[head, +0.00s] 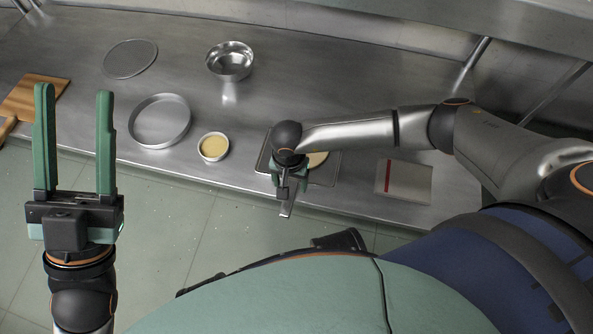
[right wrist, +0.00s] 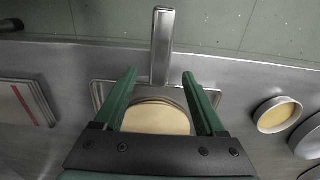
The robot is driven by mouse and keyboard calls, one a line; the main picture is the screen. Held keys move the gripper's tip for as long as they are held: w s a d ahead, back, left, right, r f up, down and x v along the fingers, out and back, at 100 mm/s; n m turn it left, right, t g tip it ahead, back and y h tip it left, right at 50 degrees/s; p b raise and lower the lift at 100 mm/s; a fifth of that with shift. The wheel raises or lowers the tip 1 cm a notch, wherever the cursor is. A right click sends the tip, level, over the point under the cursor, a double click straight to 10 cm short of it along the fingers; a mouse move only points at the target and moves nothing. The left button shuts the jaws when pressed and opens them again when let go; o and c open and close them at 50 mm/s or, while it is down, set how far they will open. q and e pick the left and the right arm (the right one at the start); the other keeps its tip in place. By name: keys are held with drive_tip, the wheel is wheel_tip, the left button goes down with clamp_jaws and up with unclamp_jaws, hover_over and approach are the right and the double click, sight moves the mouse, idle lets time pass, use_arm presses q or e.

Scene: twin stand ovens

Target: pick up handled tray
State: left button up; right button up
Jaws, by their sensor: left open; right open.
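The handled tray (head: 325,177) is a shallow metal tray on the steel counter, partly hidden by my right arm in the head view. Its flat handle (head: 287,209) sticks out past the counter's front edge. In the right wrist view the tray (right wrist: 99,92) holds round pale discs (right wrist: 155,118), and the handle (right wrist: 162,48) points away from the camera. My right gripper (right wrist: 159,77) is open, its fingers on either side of the line of the handle; contact cannot be told. My left gripper (head: 74,93) is open and empty, far left of the tray.
A small bowl of yellow contents (head: 213,147), a round pan (head: 160,121), a steel bowl (head: 230,61) and a flat disc (head: 130,59) stand left of the tray. A wooden board (head: 32,97) lies far left. A pale red-striped item (head: 404,181) lies right.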

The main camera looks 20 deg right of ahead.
sight(291, 188)
wheel_tip(291, 188, down, 4)
drive_tip(key=shift+w+d+r+b, duration=0.1)
drive_tip(key=shift+d+r+b, duration=0.1)
drive_tip(key=shift+b, duration=0.5)
use_arm(q)
wheel_tip(291, 188, down, 2)
drive_tip(key=shift+d+f, duration=0.1)
drive_tip(key=shift+d, duration=0.05)
use_arm(e)
drive_tip(key=shift+r, duration=0.1)
use_arm(q)
drive_tip(key=shift+w, duration=0.1)
use_arm(e)
clamp_jaws()
